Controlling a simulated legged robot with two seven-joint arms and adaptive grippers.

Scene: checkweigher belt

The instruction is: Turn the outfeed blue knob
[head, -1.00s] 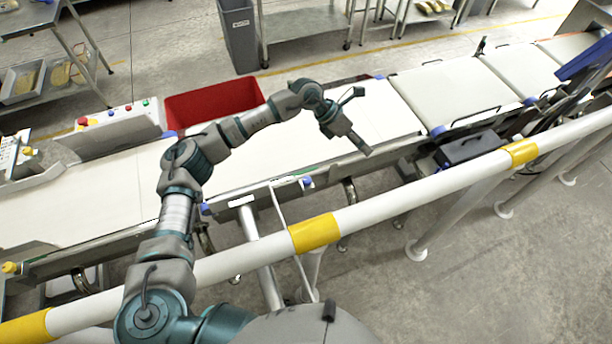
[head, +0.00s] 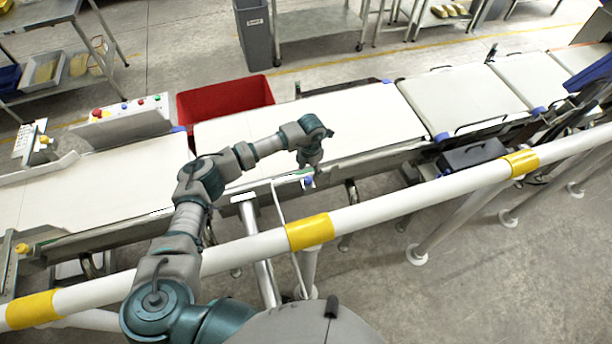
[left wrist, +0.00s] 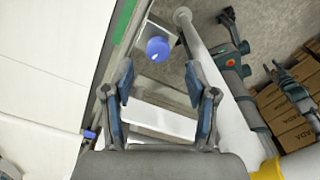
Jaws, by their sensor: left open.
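A blue knob (head: 308,181) sits on the near edge of the conveyor, just below my left gripper (head: 310,163) in the head view. In the left wrist view the round blue knob (left wrist: 158,48) shows ahead, between and slightly beyond the fingertips of my left gripper (left wrist: 158,72). The fingers are spread apart with nothing between them, and I see no contact with the knob. The gripper points down in the head view, where its fingertips are too small to make out. My right gripper does not show in the head view.
A white guard rail with yellow bands (head: 400,210) runs between my body and the belt. The white belt (head: 350,112) is empty. A red bin (head: 225,100) stands behind it. A panel with coloured buttons (head: 125,115) is at left. Brown boxes (left wrist: 285,115) show in the wrist view.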

